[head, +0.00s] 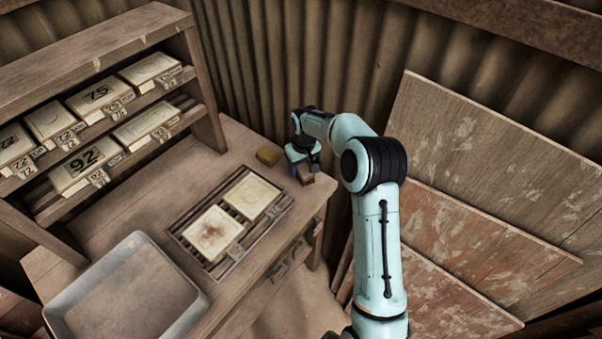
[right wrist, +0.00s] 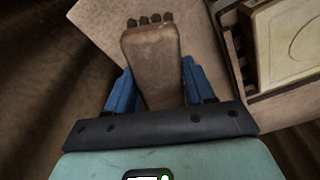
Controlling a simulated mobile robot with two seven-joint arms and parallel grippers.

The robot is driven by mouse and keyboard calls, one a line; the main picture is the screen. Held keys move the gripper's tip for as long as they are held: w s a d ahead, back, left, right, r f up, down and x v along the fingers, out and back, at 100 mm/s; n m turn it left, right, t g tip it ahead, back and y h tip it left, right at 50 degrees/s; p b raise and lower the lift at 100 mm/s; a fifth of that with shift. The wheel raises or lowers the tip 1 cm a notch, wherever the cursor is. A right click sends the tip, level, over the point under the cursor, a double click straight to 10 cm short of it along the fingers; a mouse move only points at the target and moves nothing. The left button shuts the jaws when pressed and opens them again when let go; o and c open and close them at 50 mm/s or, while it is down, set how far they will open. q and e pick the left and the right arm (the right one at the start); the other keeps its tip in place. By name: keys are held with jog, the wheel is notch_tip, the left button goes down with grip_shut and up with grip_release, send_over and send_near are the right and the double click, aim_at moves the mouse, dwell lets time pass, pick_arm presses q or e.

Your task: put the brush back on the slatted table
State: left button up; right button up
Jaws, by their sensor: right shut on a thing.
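The brush (right wrist: 152,60) is a worn brown wooden block with dark bristle tufts at its far end in the right wrist view. My right gripper (right wrist: 156,88) is shut on it, with a blue finger on either side. In the head view my right gripper (head: 302,172) is at the right end of the wooden table (head: 235,148), where the brush (head: 306,177) shows as a small brown block. I cannot tell whether the brush touches the tabletop. A slatted section (head: 187,238) is set in the table, left of the gripper. My left gripper is not in view.
Two pale tiles (head: 212,232) (head: 251,195) lie on the slats. A grey tray (head: 125,295) is at the front left. A shelf rack (head: 205,95) with numbered tiles stands behind. Boards lean at the right.

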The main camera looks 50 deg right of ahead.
aim_at(303, 167)
jog(key=shift+f, duration=1.85)
jog(key=shift+f, duration=0.15)
jog(key=o, duration=1)
jog(key=r, duration=0.7)
jog(key=s+r, duration=0.1)
jog(key=r, duration=0.3)
jog(key=shift+s+a, duration=0.1)
jog(key=shift+a, duration=0.1)
jog(key=shift+s+r, duration=0.15)
jog(key=shift+r, duration=0.5)
